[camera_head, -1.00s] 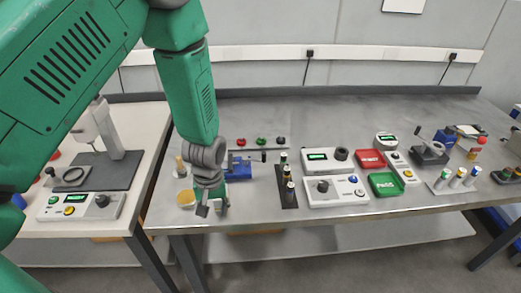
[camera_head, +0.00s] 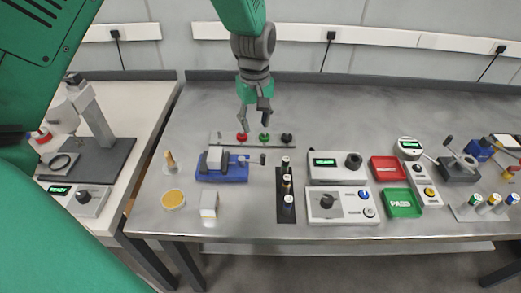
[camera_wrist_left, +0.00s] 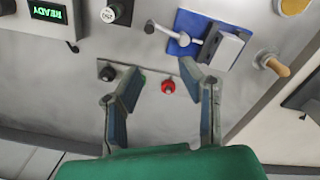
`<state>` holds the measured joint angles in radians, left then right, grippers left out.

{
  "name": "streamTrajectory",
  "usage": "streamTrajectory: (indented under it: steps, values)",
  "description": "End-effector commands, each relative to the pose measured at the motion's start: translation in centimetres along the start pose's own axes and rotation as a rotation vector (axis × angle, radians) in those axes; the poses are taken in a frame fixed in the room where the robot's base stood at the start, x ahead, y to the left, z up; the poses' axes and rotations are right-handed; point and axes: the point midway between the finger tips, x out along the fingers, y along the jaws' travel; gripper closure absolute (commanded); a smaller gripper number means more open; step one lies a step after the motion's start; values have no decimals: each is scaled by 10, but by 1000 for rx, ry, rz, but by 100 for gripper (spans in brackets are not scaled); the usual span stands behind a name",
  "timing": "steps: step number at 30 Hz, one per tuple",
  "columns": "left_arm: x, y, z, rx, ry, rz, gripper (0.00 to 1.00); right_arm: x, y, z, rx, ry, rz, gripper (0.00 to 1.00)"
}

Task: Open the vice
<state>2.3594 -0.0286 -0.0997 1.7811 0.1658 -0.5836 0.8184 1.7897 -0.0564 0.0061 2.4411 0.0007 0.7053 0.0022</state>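The vice has a blue base (camera_head: 222,176) with grey jaws (camera_head: 215,159) and stands on the metal bench at left of centre. A bar handle with a dark knob (camera_head: 263,159) sticks out to its right. The vice also shows in the left wrist view (camera_wrist_left: 185,47), where the handle points left. I cannot tell how wide the jaw gap is. My left gripper (camera_head: 254,120) is open and empty above the back of the bench, behind the vice and its handle. Its spread fingers (camera_wrist_left: 160,75) show in the left wrist view. My right gripper is not in view.
A strip with red, green and black knobs (camera_head: 265,139) lies below my left gripper. A white block (camera_head: 208,205) and a yellow disc (camera_head: 173,199) sit in front of the vice. A dark rack of small bottles (camera_head: 287,210) stands right of it.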

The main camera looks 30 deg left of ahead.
Motion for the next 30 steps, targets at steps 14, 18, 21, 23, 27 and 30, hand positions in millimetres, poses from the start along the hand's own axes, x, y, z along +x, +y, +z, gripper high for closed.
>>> streamTrajectory:
  steps: [14, 18, 21, 23, 27, 30]
  values:
    - [100, -1, -4, 1, -5, -1, 66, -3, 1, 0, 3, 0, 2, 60]
    - [118, -4, -8, 2, -9, 2, 66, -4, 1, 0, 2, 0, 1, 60]
    - [123, -2, -8, 2, -7, 2, 66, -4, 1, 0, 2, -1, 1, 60]
    - [124, 0, -6, 2, -5, 1, 66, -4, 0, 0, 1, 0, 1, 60]
    - [122, 3, 0, 4, 2, -2, 66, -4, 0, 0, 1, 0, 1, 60]
    - [120, 5, 4, 4, 6, -4, 66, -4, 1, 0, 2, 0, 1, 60]
